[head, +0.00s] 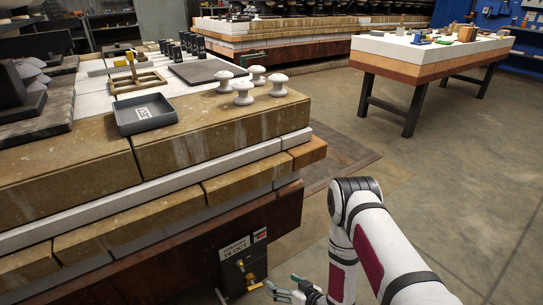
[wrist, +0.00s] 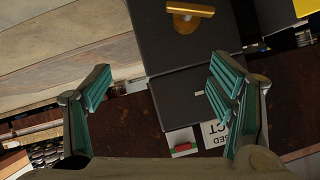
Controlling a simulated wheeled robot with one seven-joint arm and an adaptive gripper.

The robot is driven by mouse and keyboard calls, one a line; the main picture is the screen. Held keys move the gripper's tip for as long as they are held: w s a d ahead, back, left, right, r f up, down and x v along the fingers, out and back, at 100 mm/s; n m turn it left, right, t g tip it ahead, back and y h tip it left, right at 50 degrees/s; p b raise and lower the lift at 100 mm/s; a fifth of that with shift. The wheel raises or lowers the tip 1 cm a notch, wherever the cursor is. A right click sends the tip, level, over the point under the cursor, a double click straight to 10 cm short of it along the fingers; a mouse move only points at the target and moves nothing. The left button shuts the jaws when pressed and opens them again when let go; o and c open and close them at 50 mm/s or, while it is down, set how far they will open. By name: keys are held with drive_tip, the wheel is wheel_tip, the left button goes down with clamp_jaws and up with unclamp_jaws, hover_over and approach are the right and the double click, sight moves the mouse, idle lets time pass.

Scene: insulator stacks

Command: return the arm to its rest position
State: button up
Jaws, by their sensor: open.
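My arm (head: 372,240) reaches down in front of the stone-edged bench, at the lower right of the head view. My gripper (head: 284,290) is low at the bottom of the head view, beside the dark lower side of the bench. In the wrist view my gripper (wrist: 158,85) has its two green-padded fingers spread wide, with nothing held between them. A dark box (wrist: 190,98) with a brass handle (wrist: 190,10) shows beyond the fingers. I cannot tell how far it is from them.
The layered bench (head: 215,130) fills the left, carrying white insulators (head: 243,92), a grey tray (head: 145,113) and a wooden frame (head: 137,82). A labelled panel with brass fittings (head: 243,262) is close to my gripper. A second table (head: 425,53) stands back right. The floor (head: 460,170) at right is clear.

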drive_tip(key=w+d+r+h, duration=0.2)
drive_tip(key=w+d+r, duration=0.1)
drive_tip(key=w+r, duration=0.45)
drive_tip(key=w+d+r+g+h, duration=0.15)
drive_tip(key=d+r, duration=0.25)
drive_tip(key=r, duration=0.6)
drive_tip(key=w+d+r+g+h, duration=0.1)
drive_tip(key=d+r+h, duration=0.25)
drive_tip(key=r, duration=0.55)
drive_tip(key=s+d+r+m+g+h, duration=0.1)
drive_tip(key=s+d+r+m+g, duration=0.15)
drive_tip(key=s+r, duration=0.75)
drive_tip(key=s+d+r+m+g+h, duration=0.1)
drive_tip(key=s+d+r, duration=0.3)
drive_tip(key=s+r, duration=0.55)
drive_tip(key=s+a+r+m+g+p, duration=0.15)
drive_tip(key=s+r, duration=0.25)
drive_tip(key=s, duration=0.9)
drive_tip(key=s+a+r+g, duration=0.15)
drive_tip(key=s+r, duration=0.35)
drive_tip(key=s, duration=0.8)
wheel_tip(320, 180, up, 40)
drive_tip(key=d+t+p, duration=0.1)
drive_tip(key=t+p, duration=0.2)
drive_tip(key=p, duration=3.4)
drive_tip(key=shift+w+f+t+y+p, duration=0.15)
drive_tip(key=shift+f+t+y+p, duration=0.1)
drive_tip(key=shift+t+y+p, duration=0.15)
